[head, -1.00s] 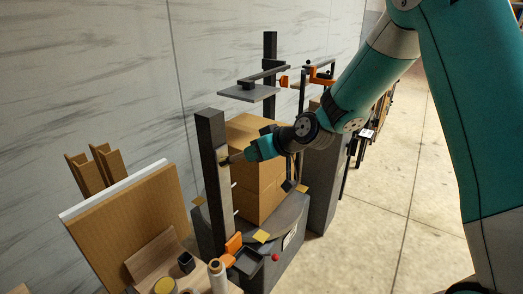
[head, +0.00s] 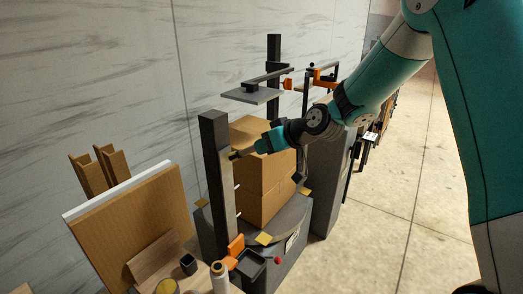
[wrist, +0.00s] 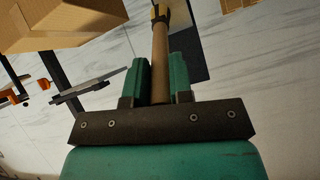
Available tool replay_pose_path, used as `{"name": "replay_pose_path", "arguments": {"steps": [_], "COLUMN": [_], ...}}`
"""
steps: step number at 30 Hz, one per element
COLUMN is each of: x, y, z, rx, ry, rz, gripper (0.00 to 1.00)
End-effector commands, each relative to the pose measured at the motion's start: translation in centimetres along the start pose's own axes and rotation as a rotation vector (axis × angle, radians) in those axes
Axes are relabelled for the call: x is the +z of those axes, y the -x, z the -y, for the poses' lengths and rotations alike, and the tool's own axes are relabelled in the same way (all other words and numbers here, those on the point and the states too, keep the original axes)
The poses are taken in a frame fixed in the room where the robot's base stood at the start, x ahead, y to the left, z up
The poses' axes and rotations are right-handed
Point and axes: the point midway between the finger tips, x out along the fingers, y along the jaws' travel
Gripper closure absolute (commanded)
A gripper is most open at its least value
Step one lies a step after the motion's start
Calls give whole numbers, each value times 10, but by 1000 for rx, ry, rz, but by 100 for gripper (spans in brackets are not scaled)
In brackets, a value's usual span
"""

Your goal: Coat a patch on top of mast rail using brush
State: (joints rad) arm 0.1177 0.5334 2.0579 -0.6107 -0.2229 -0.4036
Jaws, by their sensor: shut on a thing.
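The mast rail (head: 213,165) is a tall dark upright post left of the stacked boxes in the head view. Its right-hand face looks lighter grey. My gripper (head: 259,146) is shut on the brush and stands to the right of the rail's upper part. The brush (head: 241,153) points left toward the rail; I cannot tell whether its bristles touch it. In the wrist view, the brush's wooden handle (wrist: 160,55) lies between the teal fingers of my gripper (wrist: 160,80), and its head is at the top edge, in front of a dark strip.
Cardboard boxes (head: 264,187) stand close behind the rail. A grey plate on an arm (head: 250,95) juts out above them. A black tray (head: 250,263) and an orange clamp (head: 235,247) are near the rail's foot. A large brown panel (head: 130,215) leans at left. Open floor lies at right.

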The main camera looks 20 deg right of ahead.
Motion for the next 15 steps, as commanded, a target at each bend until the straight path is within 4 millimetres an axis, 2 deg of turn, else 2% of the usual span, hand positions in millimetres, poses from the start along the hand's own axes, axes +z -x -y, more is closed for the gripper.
{"name": "replay_pose_path", "arguments": {"steps": [10, 15], "x": [0, 10], "y": [1, 13], "z": [-2, -5], "rx": [0, 0], "ry": [1, -1], "rz": [0, -1], "gripper": [100, 100]}}
